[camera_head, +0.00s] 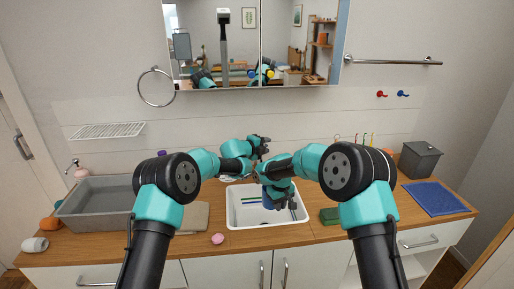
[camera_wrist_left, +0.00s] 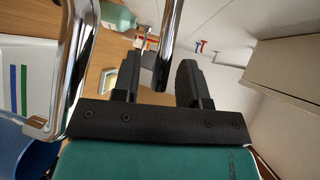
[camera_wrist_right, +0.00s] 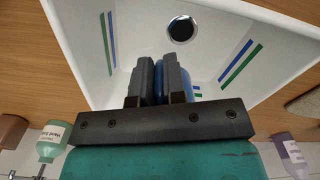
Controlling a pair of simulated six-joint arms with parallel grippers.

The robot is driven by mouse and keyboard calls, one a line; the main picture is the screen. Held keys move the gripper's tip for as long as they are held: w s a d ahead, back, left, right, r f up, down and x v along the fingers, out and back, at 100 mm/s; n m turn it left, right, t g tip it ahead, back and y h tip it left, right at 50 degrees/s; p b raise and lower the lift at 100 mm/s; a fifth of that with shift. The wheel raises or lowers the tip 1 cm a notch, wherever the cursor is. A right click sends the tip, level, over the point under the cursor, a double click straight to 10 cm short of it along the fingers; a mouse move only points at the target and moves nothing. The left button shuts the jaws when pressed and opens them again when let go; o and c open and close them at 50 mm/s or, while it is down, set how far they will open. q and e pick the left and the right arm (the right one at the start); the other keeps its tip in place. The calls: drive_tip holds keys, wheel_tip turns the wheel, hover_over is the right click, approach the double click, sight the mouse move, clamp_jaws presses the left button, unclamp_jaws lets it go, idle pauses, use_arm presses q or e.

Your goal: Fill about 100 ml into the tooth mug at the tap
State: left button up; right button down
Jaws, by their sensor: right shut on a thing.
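The blue tooth mug (camera_head: 268,202) is in the white basin (camera_head: 232,212), partly hidden by my right gripper (camera_head: 277,190). In the right wrist view my right gripper (camera_wrist_right: 160,72) is shut on the mug, whose blue wall (camera_wrist_right: 158,88) shows between and beside the fingers. My left gripper (camera_head: 264,146) is behind the basin at the tap. In the left wrist view my left gripper (camera_wrist_left: 155,75) is open, with a chrome bar of the tap (camera_wrist_left: 169,42) between its fingers. The curved chrome spout (camera_wrist_left: 72,75) is beside it. I cannot see any water.
A green bottle (camera_wrist_right: 54,138) and a purple bottle (camera_wrist_right: 292,152) stand by the basin. A grey tub (camera_head: 98,217) is at the left, a green block (camera_head: 329,216) and blue mat (camera_head: 434,198) at the right. A pink item (camera_head: 217,239) lies in front.

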use_arm(q)
drive_tip(key=v, duration=1.1)
drive_tip(key=shift+s+a, duration=0.25)
drive_tip(key=shift+a, duration=0.05)
drive_tip(key=shift+c, duration=0.3)
drive_tip(key=shift+w+a, duration=0.1)
drive_tip(key=c, duration=0.3)
drive_tip(key=shift+w+a+f+m+h, duration=0.15)
drive_tip(key=shift+m+h, duration=0.15)
drive_tip(key=shift+m, duration=0.2)
drive_tip(key=shift+c, duration=0.8)
drive_tip(key=shift+w+a+f+m+h, duration=0.1)
drive_tip(key=shift+w+m+h, duration=0.1)
drive_tip(key=shift+m, duration=0.35)
drive_tip(key=shift+w+a+f+m+h, duration=0.1)
drive_tip(key=shift+w+a+f+m, duration=0.1)
drive_tip(key=shift+m, duration=0.35)
clamp_jaws()
drive_tip(key=a+f+m+g+h, duration=0.1)
drive_tip(key=a+f+m+h, duration=0.1)
drive_tip(key=m, duration=0.7)
drive_tip(key=a+f+m+g+h, duration=0.1)
drive_tip(key=a+f+m+h, duration=0.2)
drive_tip(key=m, duration=0.7)
drive_tip(key=shift+w+a+h, duration=0.4)
drive_tip(key=shift+a+h, duration=0.25)
drive_tip(key=shift+h, duration=0.15)
drive_tip(key=shift+f, duration=0.15)
